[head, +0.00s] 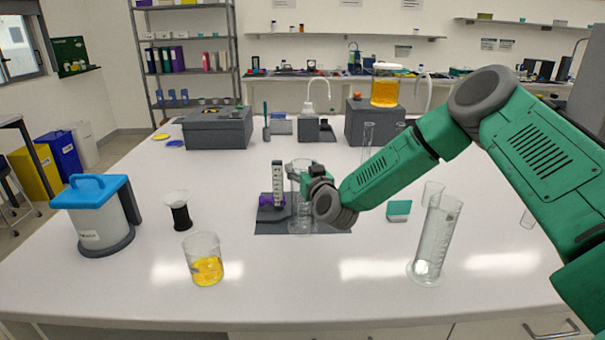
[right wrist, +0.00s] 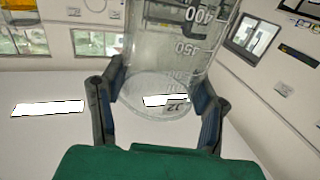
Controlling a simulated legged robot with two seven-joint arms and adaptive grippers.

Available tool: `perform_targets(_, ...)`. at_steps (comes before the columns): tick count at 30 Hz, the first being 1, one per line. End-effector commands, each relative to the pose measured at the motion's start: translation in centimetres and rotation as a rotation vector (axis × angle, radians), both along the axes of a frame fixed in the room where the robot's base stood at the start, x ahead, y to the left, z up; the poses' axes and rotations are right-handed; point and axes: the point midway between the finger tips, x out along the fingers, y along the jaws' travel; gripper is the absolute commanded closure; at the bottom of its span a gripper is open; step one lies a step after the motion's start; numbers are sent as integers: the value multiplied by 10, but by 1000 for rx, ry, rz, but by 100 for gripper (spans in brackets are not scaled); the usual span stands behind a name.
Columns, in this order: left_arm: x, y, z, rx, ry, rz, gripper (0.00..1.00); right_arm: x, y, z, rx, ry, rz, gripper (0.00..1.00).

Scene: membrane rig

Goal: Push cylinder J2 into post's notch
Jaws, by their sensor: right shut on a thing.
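Cylinder J2 (head: 301,218) is a clear graduated measuring cylinder, upright over the dark mat. The post (head: 278,178) is a pale upright with dark marks and purple parts low on its sides, just left of the cylinder. Whether the cylinder touches the post or is in its notch cannot be told. My right gripper (head: 308,178) is shut on the cylinder from the right. My left gripper is not in view.
A dark mat (head: 330,223) lies under the post. A beaker of yellow liquid (head: 206,268) stands front left, a black-stemmed funnel stand (head: 180,212) behind it. Another tall cylinder (head: 434,243) and a green-and-white block (head: 399,210) stand to the right. The front middle is clear.

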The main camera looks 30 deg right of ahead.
Motion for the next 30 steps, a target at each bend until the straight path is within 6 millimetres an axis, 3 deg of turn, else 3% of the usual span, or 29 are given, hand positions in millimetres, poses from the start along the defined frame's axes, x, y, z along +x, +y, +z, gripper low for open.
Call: perform_targets(30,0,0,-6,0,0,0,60,10,-8,-3,0,7,0,85)
